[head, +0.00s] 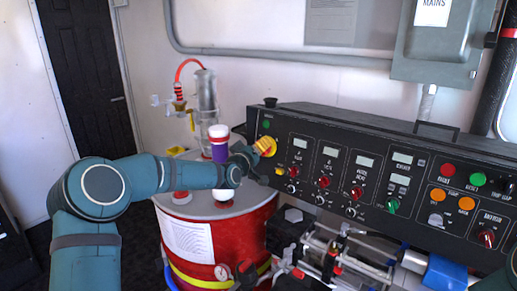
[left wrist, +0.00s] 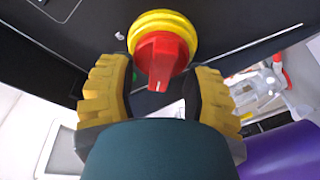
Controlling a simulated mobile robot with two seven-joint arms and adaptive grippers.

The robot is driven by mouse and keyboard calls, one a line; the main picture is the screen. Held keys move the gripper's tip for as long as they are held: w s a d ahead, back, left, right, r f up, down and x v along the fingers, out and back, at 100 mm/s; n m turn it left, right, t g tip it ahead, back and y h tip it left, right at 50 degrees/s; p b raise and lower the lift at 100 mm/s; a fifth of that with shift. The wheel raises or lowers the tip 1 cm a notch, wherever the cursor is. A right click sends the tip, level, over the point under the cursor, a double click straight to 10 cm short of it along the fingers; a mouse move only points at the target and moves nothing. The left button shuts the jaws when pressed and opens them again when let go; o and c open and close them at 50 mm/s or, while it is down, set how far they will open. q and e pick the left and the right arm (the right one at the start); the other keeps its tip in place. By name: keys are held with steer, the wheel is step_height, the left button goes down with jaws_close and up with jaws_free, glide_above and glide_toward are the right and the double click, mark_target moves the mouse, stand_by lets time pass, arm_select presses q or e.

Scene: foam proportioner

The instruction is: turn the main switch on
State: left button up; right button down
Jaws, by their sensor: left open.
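The main switch (left wrist: 160,58) is a red rotary knob on a yellow round base, set in the black panel face. In the left wrist view its grip hangs downward, with a small white mark near its lower end. My left gripper (left wrist: 160,80) is open, its yellow ribbed fingers on either side of the knob's lower part, with gaps showing. I cannot tell how far the fingers reach around it. In the head view my left gripper (head: 260,150) is at the panel's left end, and yellow parts there largely hide the switch. My right gripper is not in view.
The black control panel (head: 400,130) carries displays, knobs and lights to the right. Pipework and valves (head: 335,255) fill the space under the panel.

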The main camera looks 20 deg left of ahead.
arm_select(q)
jaws_close()
stand_by(0.3)
steer(key=shift+s+d+r+m+g+h+b, duration=0.1)
steer(key=shift+m+g+h, duration=0.55)
steer(key=shift+m, duration=2.95)
steer(key=shift+w+d+r+m+g+h+b, duration=0.1)
steer(key=shift+m+h, duration=1.2)
steer(key=shift+m, duration=2.3)
steer(key=shift+s+d+m+g+h+b, duration=0.1)
steer(key=shift+m+g+h, duration=0.55)
steer(key=shift+m, duration=2.95)
steer(key=shift+t+h, duration=0.3)
